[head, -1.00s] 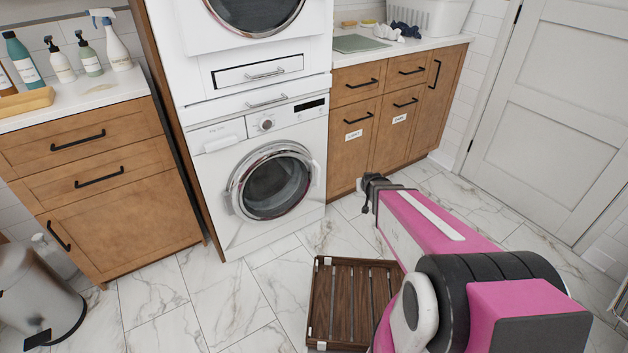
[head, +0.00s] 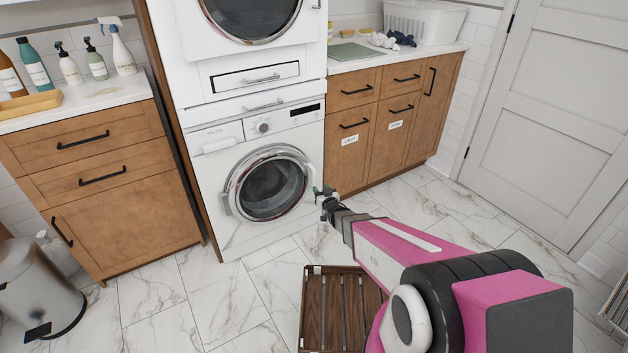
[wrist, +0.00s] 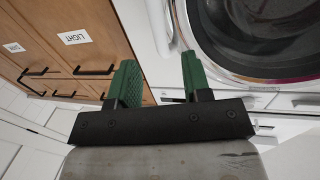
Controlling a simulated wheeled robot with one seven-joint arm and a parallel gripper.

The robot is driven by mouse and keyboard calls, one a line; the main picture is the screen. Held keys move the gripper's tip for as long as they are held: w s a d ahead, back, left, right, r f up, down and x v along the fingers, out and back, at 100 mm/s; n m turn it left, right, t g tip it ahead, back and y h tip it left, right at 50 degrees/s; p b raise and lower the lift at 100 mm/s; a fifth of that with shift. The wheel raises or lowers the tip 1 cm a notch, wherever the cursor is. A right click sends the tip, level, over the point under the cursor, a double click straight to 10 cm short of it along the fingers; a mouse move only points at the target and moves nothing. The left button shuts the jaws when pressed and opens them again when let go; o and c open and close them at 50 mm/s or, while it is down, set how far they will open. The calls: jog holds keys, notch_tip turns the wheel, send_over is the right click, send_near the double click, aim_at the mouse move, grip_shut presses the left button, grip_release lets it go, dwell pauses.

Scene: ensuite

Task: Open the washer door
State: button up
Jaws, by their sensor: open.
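The white front-loading washer (head: 225,165) stands under another white machine. Its round door (head: 268,184) with a chrome ring and dark glass is shut. My gripper (head: 319,192) is beside the door's right edge in the head view and hides part of that edge. In the wrist view my gripper (wrist: 158,65) is open, with two green fingers apart and nothing held between them. A white upright piece that looks like the door handle (wrist: 158,25) shows past the fingertips, roughly in line with the gap. The door's chrome rim (wrist: 205,62) is to its right. I cannot tell whether anything touches.
Wooden cabinets (head: 375,125) stand right of the washer, close to my gripper. More wooden drawers (head: 100,185) are on the left. A slatted wooden mat (head: 335,310) lies on the floor below my arm.

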aim_at(315, 179)
jog(key=x, duration=0.9)
jog(key=shift+d, duration=0.1)
grip_shut()
